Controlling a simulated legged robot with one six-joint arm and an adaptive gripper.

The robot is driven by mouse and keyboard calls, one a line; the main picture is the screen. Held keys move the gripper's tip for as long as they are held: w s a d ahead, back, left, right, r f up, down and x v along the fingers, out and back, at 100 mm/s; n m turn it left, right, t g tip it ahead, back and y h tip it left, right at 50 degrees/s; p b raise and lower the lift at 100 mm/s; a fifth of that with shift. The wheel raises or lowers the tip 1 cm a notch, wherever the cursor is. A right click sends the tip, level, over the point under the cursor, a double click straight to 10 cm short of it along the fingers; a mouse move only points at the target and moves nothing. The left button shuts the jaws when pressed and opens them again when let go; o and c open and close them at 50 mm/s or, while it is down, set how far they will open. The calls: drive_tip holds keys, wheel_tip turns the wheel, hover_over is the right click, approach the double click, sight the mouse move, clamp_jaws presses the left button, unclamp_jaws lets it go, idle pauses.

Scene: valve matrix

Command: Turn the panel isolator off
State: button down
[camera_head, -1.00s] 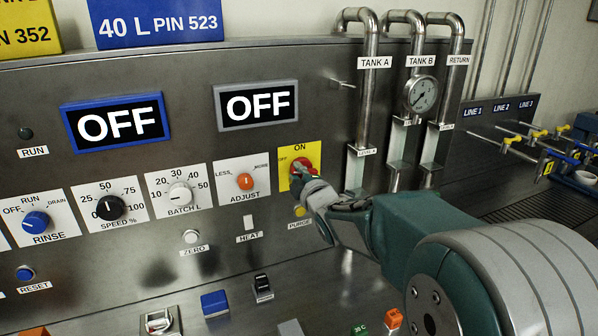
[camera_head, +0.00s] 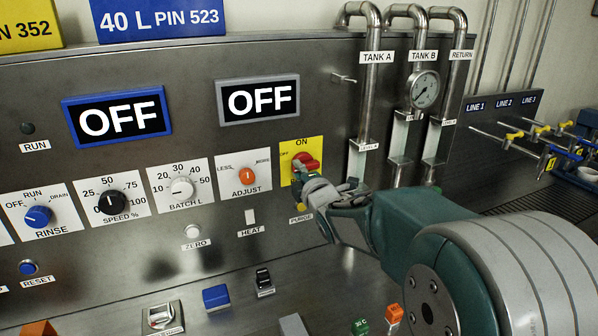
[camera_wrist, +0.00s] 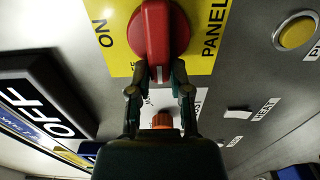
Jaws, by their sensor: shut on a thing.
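The panel isolator is a red knob (camera_head: 307,162) on a yellow plate (camera_head: 316,147) marked ON at the top and OFF at the left. In the wrist view the knob (camera_wrist: 152,35) shows large, with ON at picture left and PANEL at right. Its white-marked end points down toward the partly hidden OFF lettering. My gripper (camera_wrist: 157,82) has its two fingers at this marked end, shut on the knob. In the head view my gripper (camera_head: 318,188) covers the plate's lower part.
An orange ADJUST knob (camera_head: 246,176) sits close to the left of the isolator. Tank pipes (camera_head: 367,110) and a gauge (camera_head: 424,90) stand out at the right. Two displays, blue-framed (camera_head: 117,116) and grey-framed (camera_head: 258,100), read OFF.

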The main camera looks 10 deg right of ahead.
drive_tip(key=shift+a+f, duration=0.1)
drive_tip(key=shift+f, duration=0.25)
drive_tip(key=c, duration=0.7)
unclamp_jaws()
drive_tip(key=shift+o, duration=0.7)
drive_tip(key=shift+a+r, duration=0.1)
drive_tip(key=shift+s+r, duration=0.1)
drive_tip(key=shift+s, duration=0.05)
drive_tip(key=s+d, duration=0.2)
drive_tip(key=s, duration=0.9)
drive_tip(key=shift+s+d, duration=0.15)
drive_tip(key=shift+s, duration=0.1)
